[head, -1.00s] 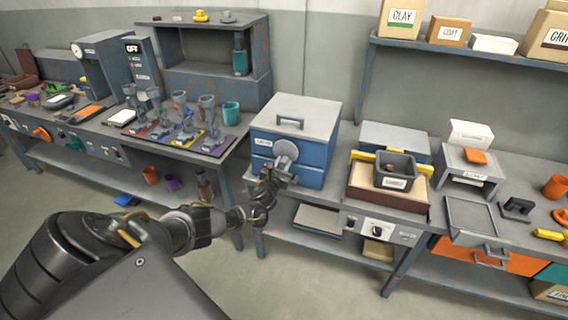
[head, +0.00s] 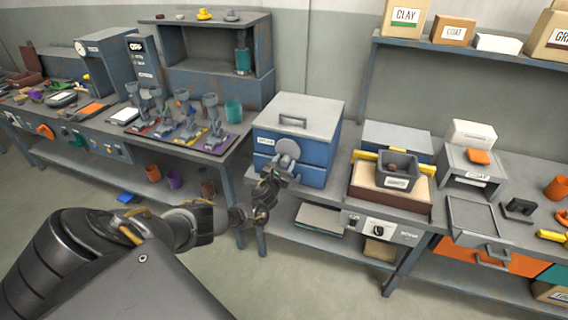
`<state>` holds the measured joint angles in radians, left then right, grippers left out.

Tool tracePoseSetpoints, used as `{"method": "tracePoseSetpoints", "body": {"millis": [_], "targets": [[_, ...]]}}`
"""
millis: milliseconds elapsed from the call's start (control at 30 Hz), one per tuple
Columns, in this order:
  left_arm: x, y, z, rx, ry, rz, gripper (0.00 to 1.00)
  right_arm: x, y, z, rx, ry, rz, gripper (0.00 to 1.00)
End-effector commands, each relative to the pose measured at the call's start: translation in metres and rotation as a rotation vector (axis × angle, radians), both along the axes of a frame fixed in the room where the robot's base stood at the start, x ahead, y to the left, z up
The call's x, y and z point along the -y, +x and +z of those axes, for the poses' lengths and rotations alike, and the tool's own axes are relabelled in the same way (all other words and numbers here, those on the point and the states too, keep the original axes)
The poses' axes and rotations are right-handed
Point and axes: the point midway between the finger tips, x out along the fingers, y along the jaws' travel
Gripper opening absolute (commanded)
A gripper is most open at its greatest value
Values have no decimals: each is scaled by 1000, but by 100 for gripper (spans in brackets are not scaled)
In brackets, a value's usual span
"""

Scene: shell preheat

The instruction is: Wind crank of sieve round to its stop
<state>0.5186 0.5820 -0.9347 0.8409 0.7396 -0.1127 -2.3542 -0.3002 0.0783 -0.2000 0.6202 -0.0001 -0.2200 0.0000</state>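The sieve looks to be the blue box (head: 318,152) with a grey lid and a top handle, on the middle bench in the head view. Its crank shows as a round grey disc (head: 287,148) on the front face, beside a small white label too small to read. My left gripper (head: 277,175) is just below the disc, at the crank's lower end, close against the box front. The crank's handle is mostly hidden by the fingers, and I cannot tell whether they are closed on it. My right gripper is not in view.
A dark bin (head: 397,170) on a yellow-handled box stands to the right of the sieve. A tray of grey holders (head: 212,146) and a teal cup (head: 233,110) stand to the left. A control knob (head: 378,229) is on the bench front.

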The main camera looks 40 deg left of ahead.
Motion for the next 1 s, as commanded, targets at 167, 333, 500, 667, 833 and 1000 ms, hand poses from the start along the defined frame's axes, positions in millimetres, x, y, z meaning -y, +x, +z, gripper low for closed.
{"method": "tracePoseSetpoints", "body": {"millis": [167, 333, 500, 667, 833, 1000], "targets": [[1, 0, 0, 1, -1, -1, 50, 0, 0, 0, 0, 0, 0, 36], [4, -12, 0, -2, 0, -2, 50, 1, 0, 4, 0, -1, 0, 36], [14, -41, 0, -2, -2, -4, 50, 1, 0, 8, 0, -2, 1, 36], [24, -70, -1, -2, -2, -2, 50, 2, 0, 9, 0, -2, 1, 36], [32, -93, -1, -1, -1, -1, 50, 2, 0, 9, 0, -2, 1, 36], [35, -102, 0, 0, -1, 0, 50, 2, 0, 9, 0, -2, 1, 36]]}}
